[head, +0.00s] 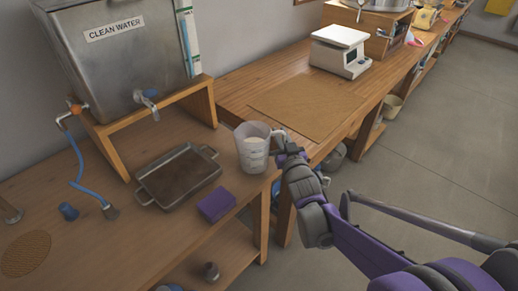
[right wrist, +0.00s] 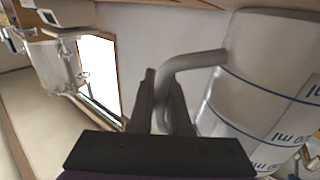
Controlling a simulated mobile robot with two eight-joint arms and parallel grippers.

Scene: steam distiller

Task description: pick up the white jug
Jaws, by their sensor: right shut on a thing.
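The white jug (head: 252,150) is a translucent measuring jug with a handle on its right side. In the head view it is upright at the right end of the near bench, and I cannot tell whether it touches the bench top. My right gripper (head: 283,147) reaches it from the right and is shut on the handle. In the right wrist view the fingers (right wrist: 163,100) are on either side of the jug's handle (right wrist: 190,62). The jug's body (right wrist: 262,80) with blue markings fills the right of that view. My left gripper is not in view.
A metal tray (head: 179,176) and a purple block (head: 216,204) are left of the jug. A clean water tank (head: 115,60) on a wooden stand is behind. A brown mat (head: 310,104) and a white scale (head: 341,50) are on the far bench. Open floor (head: 440,130) is to the right.

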